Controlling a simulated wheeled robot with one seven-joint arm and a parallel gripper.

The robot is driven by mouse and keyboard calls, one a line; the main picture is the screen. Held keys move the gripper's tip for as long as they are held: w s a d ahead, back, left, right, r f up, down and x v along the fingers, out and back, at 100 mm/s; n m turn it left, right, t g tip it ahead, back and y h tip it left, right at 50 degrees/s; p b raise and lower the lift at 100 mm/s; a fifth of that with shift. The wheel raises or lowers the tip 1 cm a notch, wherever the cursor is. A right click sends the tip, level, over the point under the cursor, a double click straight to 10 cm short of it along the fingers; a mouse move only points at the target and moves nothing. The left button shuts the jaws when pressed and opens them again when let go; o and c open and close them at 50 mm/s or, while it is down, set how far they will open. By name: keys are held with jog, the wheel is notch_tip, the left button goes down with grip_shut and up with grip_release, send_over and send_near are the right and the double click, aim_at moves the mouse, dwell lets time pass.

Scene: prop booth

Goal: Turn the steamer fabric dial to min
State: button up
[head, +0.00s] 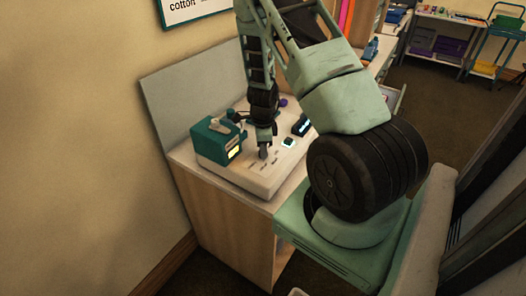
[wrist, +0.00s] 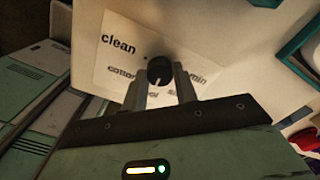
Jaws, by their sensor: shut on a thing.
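The fabric dial (wrist: 160,69) is a small round black knob in the wrist view, on a pale label plate. A light pointer mark on it seems to face down the picture. Around it I read "clean" at upper left, "cotton" at lower left, a partly hidden word below, and "min" at right. My gripper (wrist: 161,78) has one finger on each side of the knob and is shut on it. In the head view my gripper (head: 263,152) reaches down to the cream panel (head: 240,177); the dial is hidden there.
A teal box (head: 218,142) with a lit yellow window stands left of my gripper on the panel. A dark device with a small screen (head: 301,125) and a small white item (head: 288,142) lie to the right. A wall sign (head: 190,8) reads "cotton".

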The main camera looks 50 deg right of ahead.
jog(key=n+b, duration=0.2)
jog(key=n, duration=0.3)
jog(key=shift+n, duration=0.3)
jog(key=n+b, duration=0.2)
jog(key=n, duration=0.2)
jog(key=shift+n, duration=0.3)
jog(key=n+b, duration=0.1)
jog(key=n, duration=0.3)
jog(key=shift+b, duration=0.4)
jog(key=n+b, duration=0.1)
jog(key=n, duration=0.3)
jog(key=shift+n, duration=0.4)
jog(key=o, duration=1)
jog(key=shift+c, duration=0.2)
notch_tip(320, 180, up, 18)
jog(key=b, duration=0.1)
jog(key=shift+f, duration=0.25)
